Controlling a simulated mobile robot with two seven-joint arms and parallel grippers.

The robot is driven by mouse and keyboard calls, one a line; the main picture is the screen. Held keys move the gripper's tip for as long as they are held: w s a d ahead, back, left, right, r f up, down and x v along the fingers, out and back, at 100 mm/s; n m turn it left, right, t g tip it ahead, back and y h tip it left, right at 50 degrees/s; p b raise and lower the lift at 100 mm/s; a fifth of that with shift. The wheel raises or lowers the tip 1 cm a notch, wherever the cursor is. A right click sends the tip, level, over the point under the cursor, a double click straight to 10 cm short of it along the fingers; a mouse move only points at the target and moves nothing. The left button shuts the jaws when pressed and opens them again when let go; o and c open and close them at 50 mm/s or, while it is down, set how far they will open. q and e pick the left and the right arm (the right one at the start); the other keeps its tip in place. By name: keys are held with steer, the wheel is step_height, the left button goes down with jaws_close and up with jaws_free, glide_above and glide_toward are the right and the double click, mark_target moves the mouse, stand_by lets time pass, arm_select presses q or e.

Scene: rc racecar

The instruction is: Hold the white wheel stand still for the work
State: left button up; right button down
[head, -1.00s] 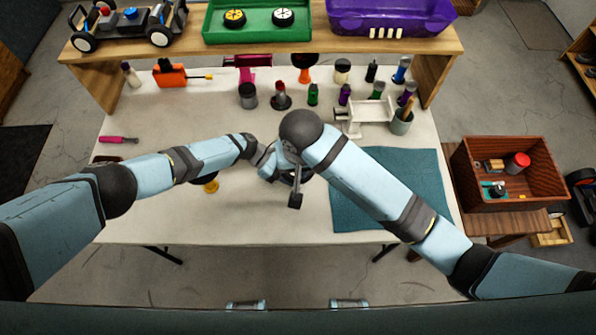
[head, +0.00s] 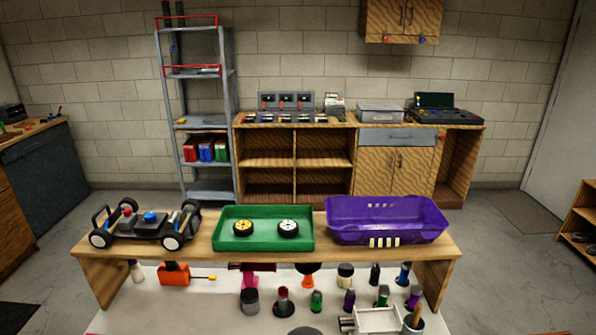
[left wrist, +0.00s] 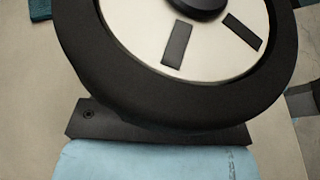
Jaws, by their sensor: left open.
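A white stand (head: 372,320), partly cut off by the lower edge of the head view, stands on the work table. In the left wrist view, a large wheel (left wrist: 100,70) with a black tyre and cream face with dark slots fills the upper part, very close to the camera. My left gripper (left wrist: 160,122) shows below it as a black bar on a light blue body. It is open; its fingertips cannot be made out, and I cannot tell whether it touches the wheel. No white stand can be made out in that view. My right gripper is not in view.
A wooden shelf (head: 195,252) over the table (head: 140,310) holds a car chassis (head: 145,226), a green tray (head: 222,238) with two wheels, and a purple bin (head: 385,222). Several bottles and tools stand below it. Cabinets and a metal rack line the back wall.

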arm_select(q)
steer(key=v, duration=1.2)
